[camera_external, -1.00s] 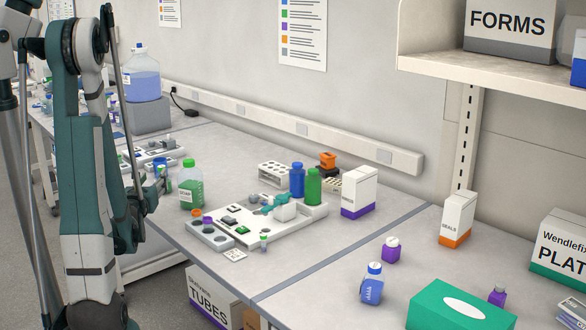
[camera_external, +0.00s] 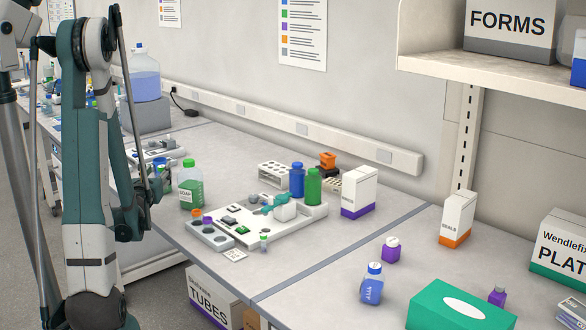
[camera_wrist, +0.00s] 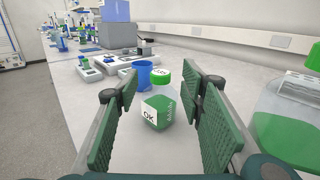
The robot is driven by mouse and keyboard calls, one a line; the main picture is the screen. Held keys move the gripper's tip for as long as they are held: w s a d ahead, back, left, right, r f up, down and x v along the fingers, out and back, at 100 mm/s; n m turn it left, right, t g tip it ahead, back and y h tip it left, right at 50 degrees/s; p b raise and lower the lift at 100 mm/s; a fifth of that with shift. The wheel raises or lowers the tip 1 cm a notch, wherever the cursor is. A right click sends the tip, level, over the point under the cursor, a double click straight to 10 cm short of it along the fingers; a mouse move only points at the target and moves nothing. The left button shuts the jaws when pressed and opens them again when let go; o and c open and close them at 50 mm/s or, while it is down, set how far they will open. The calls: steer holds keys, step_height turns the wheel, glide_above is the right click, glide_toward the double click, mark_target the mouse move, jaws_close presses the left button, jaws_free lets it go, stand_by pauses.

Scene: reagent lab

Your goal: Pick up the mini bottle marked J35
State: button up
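I cannot read J35 on anything in either view. In the external view my arm hides most of the area around the gripper.
A blue cup (camera_wrist: 143,73) stands just behind the bottle. A larger green soap bottle (camera_wrist: 290,130) is close on the right, also in the external view (camera_external: 190,187). White trays (camera_wrist: 92,70) lie farther back. Bare bench lies left of the gripper.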

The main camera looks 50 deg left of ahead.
mark_target(161, 168)
stand_by(0.3)
steer(key=shift+b+x, duration=0.6)
steer(key=shift+x, duration=2)
steer(key=shift+f, duration=0.15)
steer(key=shift+c, duration=0.7)
jaws_close()
